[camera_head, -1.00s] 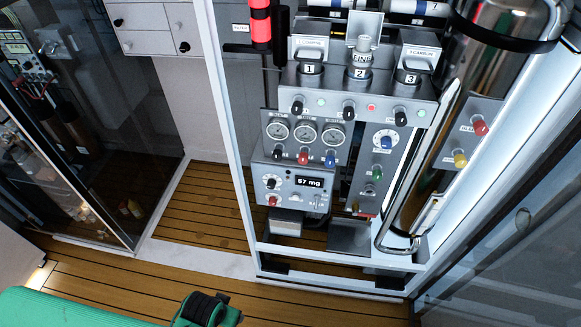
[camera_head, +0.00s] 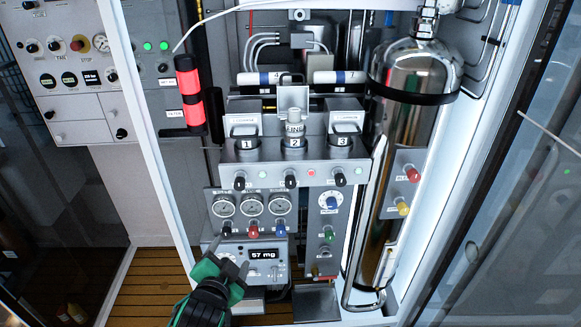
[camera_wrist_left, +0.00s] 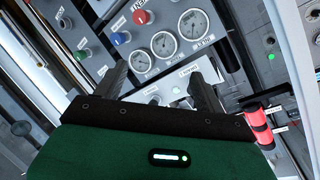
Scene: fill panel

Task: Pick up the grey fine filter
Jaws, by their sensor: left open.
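The grey fine filter (camera_head: 294,127) is a small upright cylinder with a partly readable "FINE" label. It stands in the middle slot, marked 2, of the grey filter block (camera_head: 265,172), between slots 1 and 3. My left gripper (camera_head: 230,254), green and black, is open and empty. It is below and to the left of the filter, in front of the "57 mg" display panel, well apart from the filter. In the left wrist view its two dark fingers (camera_wrist_left: 160,82) are spread, with gauges beyond them. The filter cannot be made out there. My right gripper is not in view.
A red and black light column (camera_head: 189,95) stands left of the block, and a tall shiny cylinder (camera_head: 405,150) stands to its right. Knobs and gauges (camera_head: 252,206) stick out below the block. White cabinet frame posts (camera_head: 155,130) bound the opening.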

